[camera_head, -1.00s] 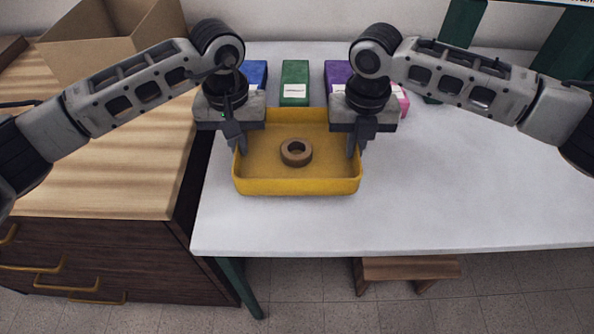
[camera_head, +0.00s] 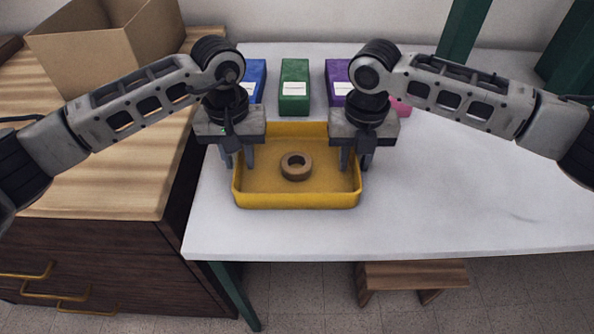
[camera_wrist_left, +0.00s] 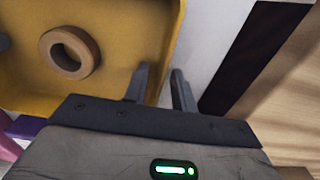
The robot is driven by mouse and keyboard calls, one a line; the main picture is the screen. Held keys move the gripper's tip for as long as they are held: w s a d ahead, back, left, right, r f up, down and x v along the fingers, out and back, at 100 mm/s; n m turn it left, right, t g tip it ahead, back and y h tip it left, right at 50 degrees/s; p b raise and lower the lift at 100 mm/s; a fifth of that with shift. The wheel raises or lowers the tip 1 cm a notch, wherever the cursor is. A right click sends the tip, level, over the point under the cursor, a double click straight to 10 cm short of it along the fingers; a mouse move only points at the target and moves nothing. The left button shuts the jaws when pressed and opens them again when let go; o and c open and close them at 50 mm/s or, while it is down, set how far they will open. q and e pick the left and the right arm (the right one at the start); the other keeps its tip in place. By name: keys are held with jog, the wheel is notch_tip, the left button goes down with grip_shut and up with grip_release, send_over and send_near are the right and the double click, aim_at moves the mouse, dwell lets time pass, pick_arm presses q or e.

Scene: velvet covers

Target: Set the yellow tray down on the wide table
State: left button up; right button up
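The yellow tray (camera_head: 297,201) appears to rest level on the white wide table (camera_head: 470,190), near its left end. A brown ring (camera_head: 297,167) lies inside the tray. My left gripper (camera_head: 238,160) is at the tray's left wall, with its fingers apart on either side of the wall. The left wrist view shows these spread fingers (camera_wrist_left: 160,88), the tray (camera_wrist_left: 115,20) and the ring (camera_wrist_left: 70,52). My right gripper (camera_head: 356,160) is at the right wall, with its fingers also apart. The grippers hide parts of the side walls.
Blue (camera_head: 255,78), green (camera_head: 294,85) and purple (camera_head: 338,80) boxes stand behind the tray, with a pink thing (camera_head: 401,108) partly hidden. A wooden cabinet (camera_head: 110,170) with an open cardboard box (camera_head: 105,45) is left. The table's right side is clear.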

jog(key=shift+r, duration=0.1)
pick_arm(q)
notch_tip(320, 180, up, 12)
pick_arm(e)
notch_tip(320, 180, up, 12)
dwell(0.7)
pick_arm(q)
jog(key=shift+r, duration=0.15)
